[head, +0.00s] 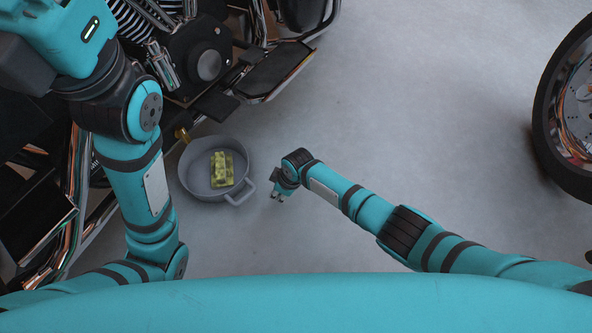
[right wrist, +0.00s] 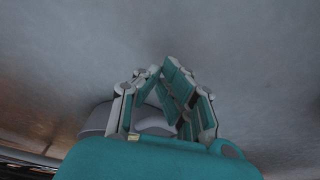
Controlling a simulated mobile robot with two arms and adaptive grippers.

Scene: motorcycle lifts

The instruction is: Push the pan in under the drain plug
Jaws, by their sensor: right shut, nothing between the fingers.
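A round grey pan (head: 187,184) stands on the floor at the motorcycle's lower edge in the head view. Yellow-green blocky pieces (head: 221,168) lie in it. Its loop handle (head: 241,194) points down and right, toward my right gripper. My right gripper (head: 279,197) is shut and empty, a little right of the handle and apart from it. Its fingers (right wrist: 172,100) also show in the right wrist view. A brass-coloured piece (head: 183,134) shows at the pan's upper left; I cannot tell whether it is the drain plug. My left gripper is out of view.
The motorcycle, with its dark engine (head: 205,62) and footboard (head: 272,70), fills the upper left. My left arm covers part of it. A wheel (head: 572,110) stands at the far right. The grey floor (head: 420,110) between is clear.

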